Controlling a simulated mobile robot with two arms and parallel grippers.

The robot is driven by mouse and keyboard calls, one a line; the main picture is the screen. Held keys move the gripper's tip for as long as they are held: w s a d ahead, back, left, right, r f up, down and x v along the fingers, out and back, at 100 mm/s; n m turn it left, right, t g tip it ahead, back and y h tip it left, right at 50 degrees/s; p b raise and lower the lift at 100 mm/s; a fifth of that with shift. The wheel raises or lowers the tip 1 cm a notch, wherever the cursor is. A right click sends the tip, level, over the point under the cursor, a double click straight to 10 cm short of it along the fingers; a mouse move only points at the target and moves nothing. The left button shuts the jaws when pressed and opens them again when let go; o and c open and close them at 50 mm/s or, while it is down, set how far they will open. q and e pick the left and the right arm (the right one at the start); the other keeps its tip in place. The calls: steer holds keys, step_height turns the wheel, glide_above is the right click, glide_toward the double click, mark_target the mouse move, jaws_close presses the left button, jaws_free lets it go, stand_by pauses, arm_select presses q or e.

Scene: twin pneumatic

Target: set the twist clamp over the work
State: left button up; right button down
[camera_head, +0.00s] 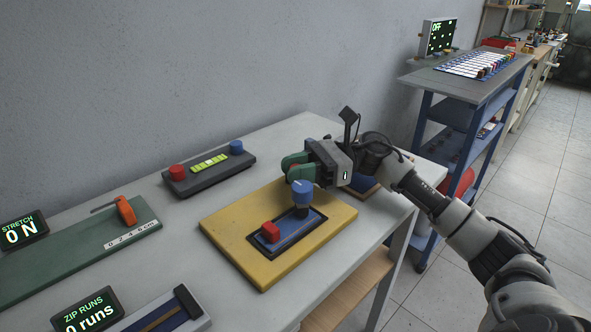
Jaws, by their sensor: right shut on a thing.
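The twist clamp, a blue cylinder with a pale line on top (302,192), stands on a dark post at the far end of a dark-framed blue plate (285,238). The plate is set in a yellow board (232,237). A small red block (270,231), which looks like the work, sits at the plate's near left end, apart from the blue cylinder. My right gripper (294,168), with green fingers, is shut at the blue cylinder's top; its fingers partly hide the contact. My left gripper is out of view.
A dark box with red and blue buttons and a green-yellow level (210,161) stands at the wall. A blue trolley (467,88) stands right, beyond the table edge.

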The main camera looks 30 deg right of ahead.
steer(key=c, duration=1.2)
jaws_free()
steer(key=shift+d, duration=0.1)
steer(key=shift+d, duration=0.3)
steer(key=d, duration=0.3)
steer(key=s+d+b, duration=0.1)
steer(key=d, duration=0.2)
steer(key=s+d+b, duration=0.1)
steer(key=d, duration=0.2)
steer(key=shift+d, duration=0.45)
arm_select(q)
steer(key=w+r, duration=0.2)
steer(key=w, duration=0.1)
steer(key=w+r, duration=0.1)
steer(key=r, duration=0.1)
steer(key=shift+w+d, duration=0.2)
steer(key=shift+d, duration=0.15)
arm_select(e)
steer(key=shift+s, duration=0.1)
